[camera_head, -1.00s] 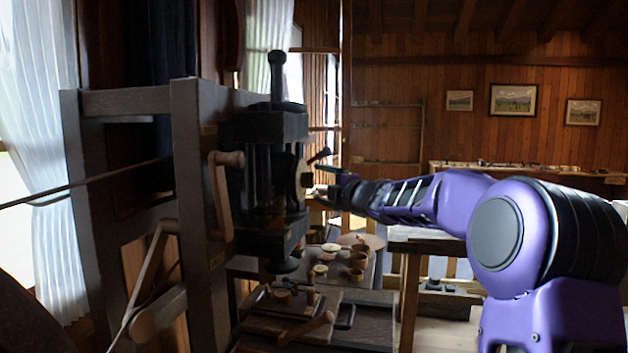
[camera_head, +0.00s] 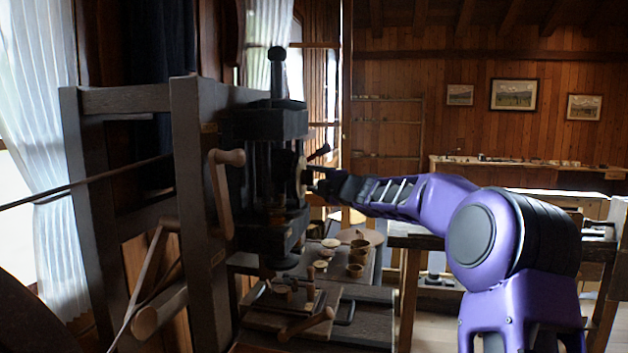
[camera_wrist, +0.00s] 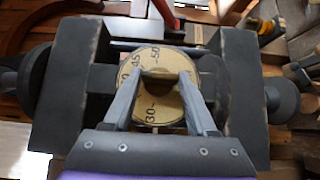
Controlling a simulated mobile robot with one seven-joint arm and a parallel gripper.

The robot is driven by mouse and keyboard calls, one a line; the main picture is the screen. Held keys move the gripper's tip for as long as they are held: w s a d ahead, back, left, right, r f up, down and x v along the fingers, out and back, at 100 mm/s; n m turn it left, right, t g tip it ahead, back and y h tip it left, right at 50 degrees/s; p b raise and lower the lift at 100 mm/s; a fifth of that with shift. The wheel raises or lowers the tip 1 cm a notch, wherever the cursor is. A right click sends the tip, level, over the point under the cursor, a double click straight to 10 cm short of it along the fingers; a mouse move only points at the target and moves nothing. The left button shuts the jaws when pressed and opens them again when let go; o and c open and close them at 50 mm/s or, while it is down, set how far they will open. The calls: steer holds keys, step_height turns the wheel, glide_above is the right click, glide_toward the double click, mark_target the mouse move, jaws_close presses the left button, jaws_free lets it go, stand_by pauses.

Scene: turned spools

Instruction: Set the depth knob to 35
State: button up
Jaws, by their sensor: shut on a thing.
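The depth knob is a round, pale dial (camera_wrist: 158,112) on the dark machine head, seen face-on in the wrist view. Its face carries dark numbers; I can read 30, 45 and 50, and others are covered by my fingers. A raised grip bar crosses its middle. My gripper (camera_wrist: 157,82) has its two fingers on either side of this bar and is shut on it. In the head view the dial (camera_head: 302,177) shows edge-on at the machine's right side, with my gripper (camera_head: 315,180) against it.
A dark wooden frame (camera_head: 190,150) with a crank handle stands left of the machine head. A short lever (camera_head: 319,152) sticks out just above the dial. Below, a bench holds several small turned pieces and cups (camera_head: 356,257).

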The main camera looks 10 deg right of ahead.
steer(key=c, duration=0.4)
steer(key=shift+c, duration=0.2)
steer(key=shift+f+b, duration=0.15)
steer(key=shift+b, duration=0.3)
steer(key=shift+f+t+b, duration=0.25)
steer(key=shift+t+b, duration=0.05)
steer(key=shift+b, duration=0.8)
steer(key=b, duration=0.2)
steer(key=n+b, duration=0.1)
steer(key=b, duration=0.1)
steer(key=shift+f+n+t+y+b, duration=0.2)
steer(key=shift+n+t+y+b, duration=0.1)
steer(key=n+t+y+b, duration=0.1)
steer(key=n+b, duration=0.1)
steer(key=b, duration=0.1)
steer(key=shift+r, duration=0.15)
steer(key=shift+w+d+n+t+y+b, duration=0.15)
steer(key=shift+n+t+y+b, duration=0.4)
steer(key=shift+n+y, duration=0.95)
steer(key=shift+n, duration=0.5)
